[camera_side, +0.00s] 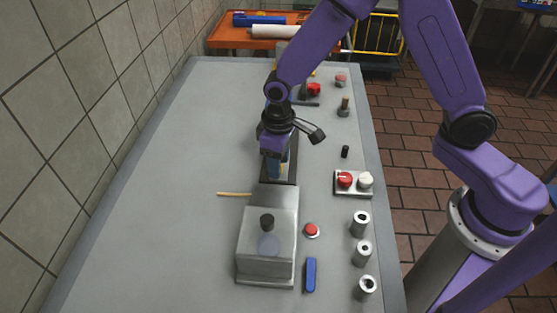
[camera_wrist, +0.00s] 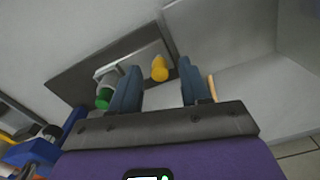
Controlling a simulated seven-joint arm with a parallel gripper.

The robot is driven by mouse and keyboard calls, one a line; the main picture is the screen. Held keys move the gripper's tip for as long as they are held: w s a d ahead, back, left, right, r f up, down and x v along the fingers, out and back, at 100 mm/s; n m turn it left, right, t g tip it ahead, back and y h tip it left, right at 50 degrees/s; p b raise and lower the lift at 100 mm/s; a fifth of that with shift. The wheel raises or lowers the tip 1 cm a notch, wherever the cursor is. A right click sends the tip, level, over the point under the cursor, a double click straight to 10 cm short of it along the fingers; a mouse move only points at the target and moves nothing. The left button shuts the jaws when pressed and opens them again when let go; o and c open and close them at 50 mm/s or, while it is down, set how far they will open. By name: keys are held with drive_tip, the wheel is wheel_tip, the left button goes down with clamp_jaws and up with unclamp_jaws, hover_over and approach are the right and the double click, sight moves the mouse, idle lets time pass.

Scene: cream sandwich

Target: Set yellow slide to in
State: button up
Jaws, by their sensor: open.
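A yellow knob (camera_wrist: 159,68), which looks like the handle of the yellow slide, stands on the dark-edged track (camera_wrist: 80,68) in the wrist view. My gripper (camera_wrist: 158,78) is open, and the knob shows in the gap between its two blue-grey fingertips, apart from both in the picture. I cannot tell how far the fingertips are from it in depth. In the side view my gripper (camera_side: 277,166) is low over the dark track (camera_side: 292,168) behind the metal housing, and mostly hides the knob. I cannot tell the slide's setting.
A green-ended part (camera_wrist: 104,97) sits close by my left finger. The metal housing (camera_side: 268,245) with a black knob stands in front. A thin yellow stick (camera_side: 235,194) juts left. Buttons (camera_side: 345,180) and metal cylinders (camera_side: 363,248) line the right. The table's left side is clear.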

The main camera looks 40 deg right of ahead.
drive_tip(key=shift+f, duration=0.15)
drive_tip(key=shift+c, duration=0.3)
clamp_jaws()
drive_tip(key=shift+w+d, duration=1.5)
drive_tip(key=shift+w, duration=0.05)
drive_tip(key=shift+o, duration=0.3)
unclamp_jaws()
wheel_tip(320, 180, up, 18)
drive_tip(key=shift+f, duration=0.25)
